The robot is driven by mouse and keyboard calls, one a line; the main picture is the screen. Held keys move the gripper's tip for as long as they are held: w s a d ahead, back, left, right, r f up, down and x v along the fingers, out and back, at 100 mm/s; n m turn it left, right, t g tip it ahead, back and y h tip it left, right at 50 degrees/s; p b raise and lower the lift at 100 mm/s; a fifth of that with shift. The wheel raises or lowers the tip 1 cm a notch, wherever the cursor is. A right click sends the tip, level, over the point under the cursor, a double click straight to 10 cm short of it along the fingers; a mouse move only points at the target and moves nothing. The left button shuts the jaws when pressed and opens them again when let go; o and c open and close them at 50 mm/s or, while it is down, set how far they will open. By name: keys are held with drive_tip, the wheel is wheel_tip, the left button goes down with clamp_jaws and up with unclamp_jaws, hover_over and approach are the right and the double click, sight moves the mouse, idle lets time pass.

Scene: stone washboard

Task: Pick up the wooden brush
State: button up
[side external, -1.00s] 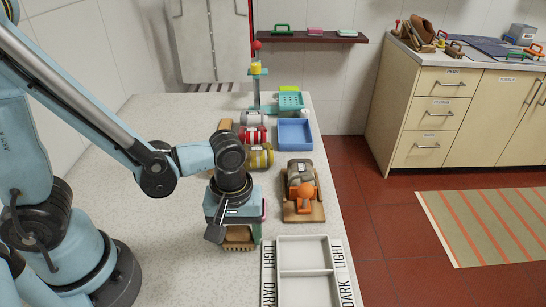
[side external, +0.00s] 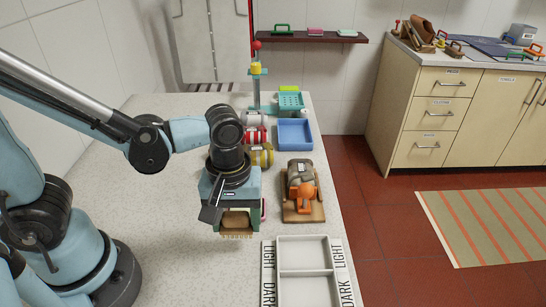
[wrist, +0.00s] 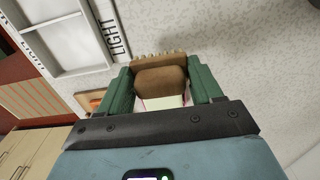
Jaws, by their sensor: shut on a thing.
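The wooden brush (side external: 236,222) is brown with pale bristles pointing down. My gripper (side external: 236,212) is shut on it and holds it a little above the speckled worktop, left of the white tray. In the wrist view the brush (wrist: 160,78) sits between the two green fingers of my gripper (wrist: 164,88), bristles at the far edge. Part of the brush is hidden by the gripper in the side view.
The white two-part tray (side external: 304,240), labelled LIGHT and DARK, lies to the right. An orange-knobbed device on a wooden base (side external: 290,215) stands behind it. The worktop's left side is clear.

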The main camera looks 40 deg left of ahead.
drive_tip(key=s+d+r, duration=0.6)
drive_tip(key=s, duration=0.3)
drive_tip(key=shift+s+d+r, duration=0.2)
drive_tip(key=shift+d+r, duration=0.15)
drive_tip(key=shift+d, duration=0.05)
drive_tip(key=o, duration=0.5)
drive_tip(key=c, duration=0.4)
drive_tip(key=w+a+f+n, duration=0.2)
drive_tip(key=w+a+n, duration=0.85)
drive_tip(key=w, duration=0.55)
drive_tip(key=shift+m, duration=0.75)
drive_tip(key=shift+w+a+f, duration=0.1)
drive_tip(key=shift+a+f, duration=0.2)
drive_tip(key=shift+f, duration=0.55)
drive_tip(key=shift+s+a+f, duration=0.1)
drive_tip(key=shift+a+f, duration=0.15)
drive_tip(key=shift+f, duration=0.55)
drive_tip(key=shift+w+a+f, duration=0.1)
drive_tip(key=shift+a+f, duration=0.2)
drive_tip(key=shift+f, duration=0.55)
